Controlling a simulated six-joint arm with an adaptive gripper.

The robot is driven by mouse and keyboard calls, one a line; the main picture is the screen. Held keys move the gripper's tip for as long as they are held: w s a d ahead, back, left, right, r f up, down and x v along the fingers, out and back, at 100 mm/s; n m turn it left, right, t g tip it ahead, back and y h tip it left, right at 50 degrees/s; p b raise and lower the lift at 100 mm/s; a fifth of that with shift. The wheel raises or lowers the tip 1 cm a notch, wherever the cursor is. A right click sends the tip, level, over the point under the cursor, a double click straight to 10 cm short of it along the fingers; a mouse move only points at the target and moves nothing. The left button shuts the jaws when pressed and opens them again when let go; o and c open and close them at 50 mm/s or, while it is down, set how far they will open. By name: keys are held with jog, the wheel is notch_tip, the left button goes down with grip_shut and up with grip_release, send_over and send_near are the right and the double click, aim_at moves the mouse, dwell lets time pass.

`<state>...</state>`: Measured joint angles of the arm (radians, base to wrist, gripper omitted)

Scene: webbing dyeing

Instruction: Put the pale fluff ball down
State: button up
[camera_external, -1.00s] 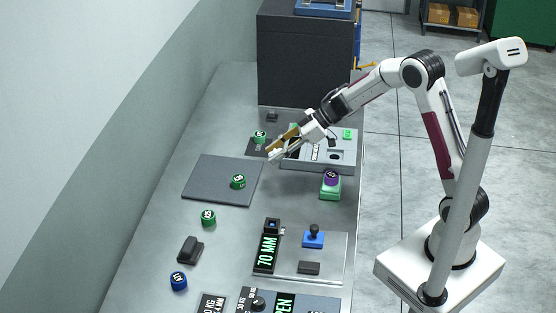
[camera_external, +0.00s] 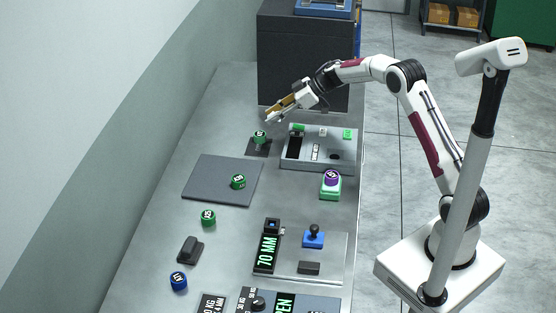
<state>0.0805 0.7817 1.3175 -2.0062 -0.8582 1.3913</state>
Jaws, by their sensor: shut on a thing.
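My gripper (camera_external: 270,116) is shut and hangs in the air near the back of the bench, just beyond a green-capped piece on a small dark pad (camera_external: 250,151). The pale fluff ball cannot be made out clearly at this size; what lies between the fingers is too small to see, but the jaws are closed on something. One finger looks gold-brown, the other white.
A grey panel box (camera_external: 318,163) with slots and small green parts stands right of the pad. A flat dark mat (camera_external: 215,183) carries a green knob (camera_external: 238,181). A purple-topped green block (camera_external: 330,188) stands nearby. A large black box (camera_external: 300,60) closes off the back.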

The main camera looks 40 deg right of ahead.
jog(key=w+d+f+m+t, duration=0.1)
jog(key=w+d, duration=0.4)
jog(key=d, duration=0.3)
jog(key=w+d+m+h, duration=0.1)
jog(key=w+d, duration=0.3)
jog(key=d, duration=0.5)
jog(key=shift+w+f+m+t+h, duration=0.3)
jog(key=shift+w+f+t, duration=0.1)
jog(key=shift+f, duration=2.5)
jog(key=shift+f, duration=2.5)
jog(key=shift+f, duration=0.1)
